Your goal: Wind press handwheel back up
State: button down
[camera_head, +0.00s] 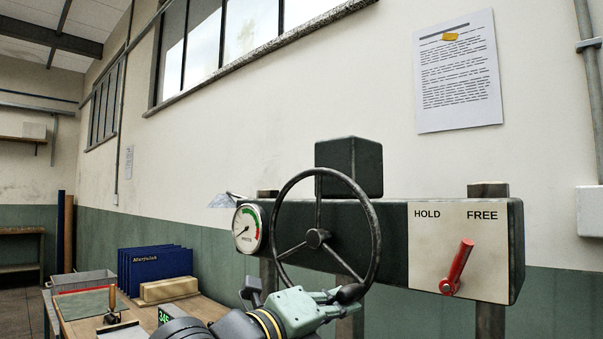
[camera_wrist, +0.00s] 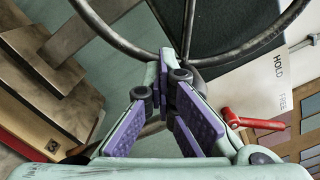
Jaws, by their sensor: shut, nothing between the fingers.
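The press handwheel (camera_head: 374,225) is a dark spoked ring on the front of the press beam, with a black knob (camera_head: 350,293) at its lower right rim. Its rim also crosses the top of the wrist view (camera_wrist: 225,57). My gripper (camera_head: 333,295) is at the lower right of the wheel, its tips close beside the knob. In the wrist view my gripper (camera_wrist: 178,76) has its purple-padded fingers brought together at the tips, with nothing held. I cannot tell whether the fingers touch the rim or knob. The red lever (camera_head: 458,267) leans toward FREE.
The round gauge (camera_head: 248,228) sits left of the wheel, its needle outside the red zone. The lever plate (camera_head: 432,244) is right of the wheel. Blue folders (camera_head: 155,273) and a tan block (camera_head: 168,290) stand on the bench at left. A paper notice (camera_head: 458,75) hangs above.

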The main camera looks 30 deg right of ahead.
jog(key=shift+s+d+r+p, duration=0.25)
jog(key=shift+s+r+p, duration=0.2)
jog(key=shift+s+r, duration=0.5)
jog(key=shift+w+r, duration=0.1)
jog(key=shift+s+d+r+p, duration=0.1)
jog(key=shift+s+r+p, duration=0.1)
jog(key=shift+r+p, duration=0.3)
jog(key=shift+s+d+r+p, duration=0.15)
jog(key=shift+r+p, duration=0.2)
jog(key=shift+r, duration=0.2)
jog(key=shift+s+r, duration=0.3)
jog(key=r+p, duration=0.2)
jog(key=r, duration=0.1)
jog(key=shift+s+d+r+p, duration=0.1)
jog(key=shift+s+d+p, duration=0.05)
jog(key=shift+s+p, duration=0.2)
jog(key=shift+w, duration=0.1)
